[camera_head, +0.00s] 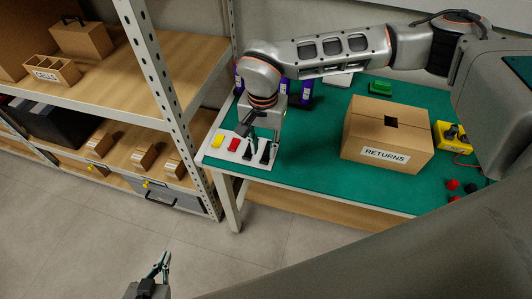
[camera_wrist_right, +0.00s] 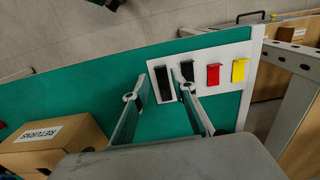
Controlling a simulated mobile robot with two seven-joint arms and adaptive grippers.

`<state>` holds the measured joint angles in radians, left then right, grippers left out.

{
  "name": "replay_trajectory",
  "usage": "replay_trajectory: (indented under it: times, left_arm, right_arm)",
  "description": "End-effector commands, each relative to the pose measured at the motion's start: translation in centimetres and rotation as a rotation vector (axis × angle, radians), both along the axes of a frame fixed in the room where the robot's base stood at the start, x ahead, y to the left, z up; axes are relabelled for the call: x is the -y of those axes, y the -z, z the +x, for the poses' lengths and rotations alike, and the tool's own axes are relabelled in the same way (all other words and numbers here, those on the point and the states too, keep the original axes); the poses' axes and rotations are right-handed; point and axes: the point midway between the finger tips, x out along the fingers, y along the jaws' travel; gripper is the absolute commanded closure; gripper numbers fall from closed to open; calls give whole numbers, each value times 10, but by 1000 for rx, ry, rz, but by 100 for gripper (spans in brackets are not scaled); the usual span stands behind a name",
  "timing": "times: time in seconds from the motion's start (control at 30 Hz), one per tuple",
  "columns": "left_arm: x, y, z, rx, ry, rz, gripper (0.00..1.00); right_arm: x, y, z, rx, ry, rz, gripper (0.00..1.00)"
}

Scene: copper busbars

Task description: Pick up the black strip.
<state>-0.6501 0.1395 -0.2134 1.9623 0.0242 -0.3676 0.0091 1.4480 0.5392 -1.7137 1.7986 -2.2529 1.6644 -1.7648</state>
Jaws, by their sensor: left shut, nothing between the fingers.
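Two black strips lie on the white panel (camera_head: 226,155) at the table's left end, beside a red and a yellow piece. In the right wrist view, one black strip (camera_wrist_right: 163,84) lies between my right gripper's fingertips as seen from above; the other black strip (camera_wrist_right: 187,70) is by the right-hand finger. Both strips also show in the head view, partly behind the fingers. My right gripper (camera_wrist_right: 160,80) is open and points down over the panel; I cannot tell its exact height or whether it touches. My left gripper (camera_head: 162,265) is shut and empty, low over the floor, far from the table.
The red piece (camera_head: 234,144) and yellow piece (camera_head: 218,140) sit left of the strips. A RETURNS box (camera_head: 388,135) stands mid-table, with a yellow switch box (camera_head: 452,137) beyond it. Purple objects (camera_head: 306,92) stand behind the gripper. A shelf upright (camera_head: 170,100) rises close left of the table.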

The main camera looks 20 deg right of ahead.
Motion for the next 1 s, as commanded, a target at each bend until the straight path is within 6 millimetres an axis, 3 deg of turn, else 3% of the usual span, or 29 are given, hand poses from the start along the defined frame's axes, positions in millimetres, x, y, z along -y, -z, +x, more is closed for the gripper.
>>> replay_trajectory:
  times: [0.4, 0.63, 0.73, 1.0]
  left_arm:
    - [0, -1, 0, 0, 0, 0, 100]
    - [0, -1, 0, 0, -1, 1, 100]
    - [0, -1, 1, 1, -1, 0, 100]
    - [-1, -1, 1, 2, -1, 0, 100]
  right_arm:
    - [-1, 49, -3, -1, 0, 3, 74]
    - [-1, 50, -2, -1, 0, 3, 74]
    - [-1, 50, -2, -1, 0, 3, 89]
    - [-1, 50, -2, -1, 0, 3, 90]
